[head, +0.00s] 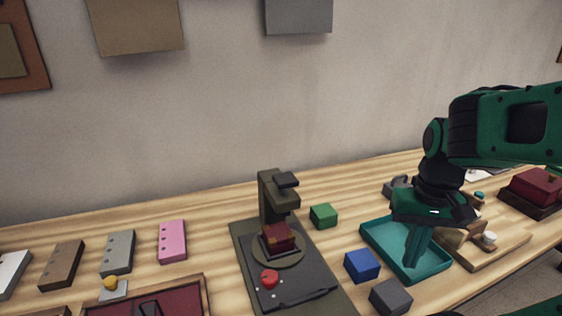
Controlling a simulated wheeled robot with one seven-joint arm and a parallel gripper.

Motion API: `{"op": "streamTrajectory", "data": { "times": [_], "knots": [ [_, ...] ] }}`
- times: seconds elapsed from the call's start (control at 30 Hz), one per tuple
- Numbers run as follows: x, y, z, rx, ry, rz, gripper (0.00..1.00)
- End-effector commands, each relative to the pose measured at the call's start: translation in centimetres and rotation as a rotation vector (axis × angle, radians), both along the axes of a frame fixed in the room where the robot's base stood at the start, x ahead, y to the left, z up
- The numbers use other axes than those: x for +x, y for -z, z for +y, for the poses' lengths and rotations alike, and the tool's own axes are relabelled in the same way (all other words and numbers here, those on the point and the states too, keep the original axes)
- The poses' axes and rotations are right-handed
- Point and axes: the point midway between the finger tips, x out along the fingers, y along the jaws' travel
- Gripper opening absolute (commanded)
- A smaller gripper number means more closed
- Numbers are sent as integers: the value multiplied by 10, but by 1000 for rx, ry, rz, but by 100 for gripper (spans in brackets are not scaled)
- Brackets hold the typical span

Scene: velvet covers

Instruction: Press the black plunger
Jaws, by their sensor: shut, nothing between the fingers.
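A dark olive press (266,198) stands upright near the middle of the table in the head view. A dark block, apparently the black plunger (286,180), sits at the top of its overhanging arm. Below it, a small dark red and brown block (277,238) rests on a round plate. A red knob (269,279) is on the press base in front. My gripper (412,262) points down with its green fingers shut, over the teal tray, well to the right of the press. Whether the fingertips touch the tray cannot be told.
The teal tray (376,236) lies under my gripper. Several coloured slabs, including a pink one (172,241), lie at left. A wall (220,110) rises behind.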

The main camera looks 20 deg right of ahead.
Motion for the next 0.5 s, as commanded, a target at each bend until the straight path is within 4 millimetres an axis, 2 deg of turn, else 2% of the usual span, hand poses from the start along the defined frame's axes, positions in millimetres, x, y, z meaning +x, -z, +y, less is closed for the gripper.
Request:
{"op": "streamTrajectory", "data": {
  "times": [0.2,0.3,0.37,0.47,0.5],
  "knots": [
    [0,0,0,0,0,0,0],
    [-6,-10,0,-2,16,-15,0],
    [4,-19,1,-4,46,-15,0],
    [34,-43,3,-11,136,-16,0],
    [50,-56,6,-14,184,-16,0]
  ]
}}
